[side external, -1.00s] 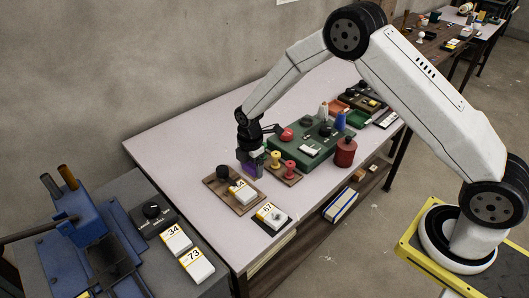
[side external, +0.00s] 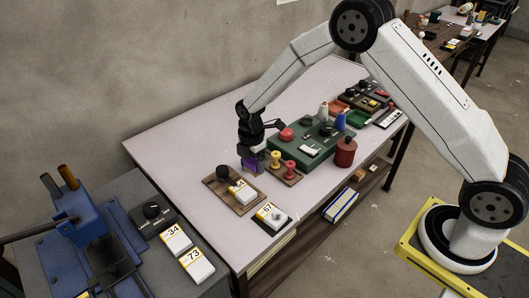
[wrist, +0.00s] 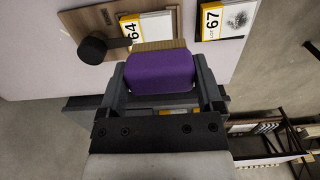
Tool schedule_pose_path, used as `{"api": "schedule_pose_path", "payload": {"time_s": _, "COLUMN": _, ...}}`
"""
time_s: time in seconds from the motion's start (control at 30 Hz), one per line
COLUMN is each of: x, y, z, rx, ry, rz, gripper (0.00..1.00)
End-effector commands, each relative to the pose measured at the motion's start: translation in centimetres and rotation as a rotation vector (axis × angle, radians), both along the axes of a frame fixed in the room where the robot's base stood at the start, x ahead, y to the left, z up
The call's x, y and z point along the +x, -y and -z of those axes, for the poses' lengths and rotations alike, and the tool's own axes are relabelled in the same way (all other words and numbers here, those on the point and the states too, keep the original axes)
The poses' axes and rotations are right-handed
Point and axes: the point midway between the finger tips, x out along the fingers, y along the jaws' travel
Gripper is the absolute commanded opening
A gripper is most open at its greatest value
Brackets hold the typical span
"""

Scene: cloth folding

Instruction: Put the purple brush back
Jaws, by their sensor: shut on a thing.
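The purple brush (wrist: 160,74) is between the two dark fingers of my gripper (wrist: 160,88) in the wrist view, and the fingers are shut on it. A tan strip (wrist: 158,46) shows along the brush's far edge. In the side external view my gripper (side external: 254,158) is over the table, left of the yellow and red spools. Only a little of the purple brush (side external: 250,165) shows there, below the wrist. I cannot tell how far it is above the table.
A wooden board (side external: 218,196) with a black knob and a card marked 64 lies in front of my gripper. A card marked 67 (side external: 271,214) is nearer the edge. A green box (side external: 305,150) and a red canister (side external: 345,152) stand to the right. The table's left rear is clear.

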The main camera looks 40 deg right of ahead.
Motion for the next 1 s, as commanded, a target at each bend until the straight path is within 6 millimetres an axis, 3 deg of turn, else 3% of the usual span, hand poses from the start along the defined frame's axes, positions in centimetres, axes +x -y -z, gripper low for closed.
{"api": "schedule_pose_path", "payload": {"time_s": 0.27, "x": -2.4, "y": 1.5, "z": -0.6, "rx": 0.000, "ry": 0.000, "rz": 0.003, "gripper": 0.38}}
{"api": "schedule_pose_path", "payload": {"time_s": 0.7, "x": -9.9, "y": 4.9, "z": -2.0, "rx": -0.001, "ry": 0.000, "rz": 0.002, "gripper": 0.38}}
{"api": "schedule_pose_path", "payload": {"time_s": 1.0, "x": -13.1, "y": 5.9, "z": -2.4, "rx": -0.002, "ry": 0.000, "rz": 0.000, "gripper": 0.38}}
